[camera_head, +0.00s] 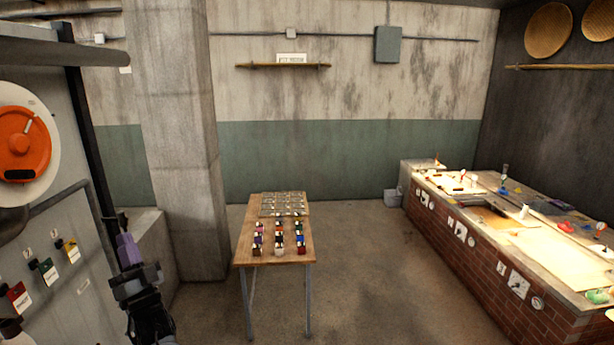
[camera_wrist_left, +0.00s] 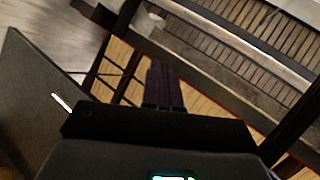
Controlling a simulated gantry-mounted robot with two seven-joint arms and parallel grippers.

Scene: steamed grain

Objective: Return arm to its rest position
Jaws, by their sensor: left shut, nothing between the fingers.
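My left gripper (camera_head: 124,240) shows at the lower left of the head view, with dark purple fingers pointing up beside the grey panel. It is shut and empty. In the left wrist view the fingers of my left gripper (camera_wrist_left: 165,75) lie close together, with nothing held between them. My right gripper is not in either view.
A grey panel (camera_head: 60,215) with an orange dial (camera_head: 24,145) stands close left of my left gripper. A small wooden table (camera_head: 300,245) with several coloured bottles stands mid-room. A brick counter (camera_head: 490,265) runs along the right. The floor (camera_head: 380,265) between them is clear.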

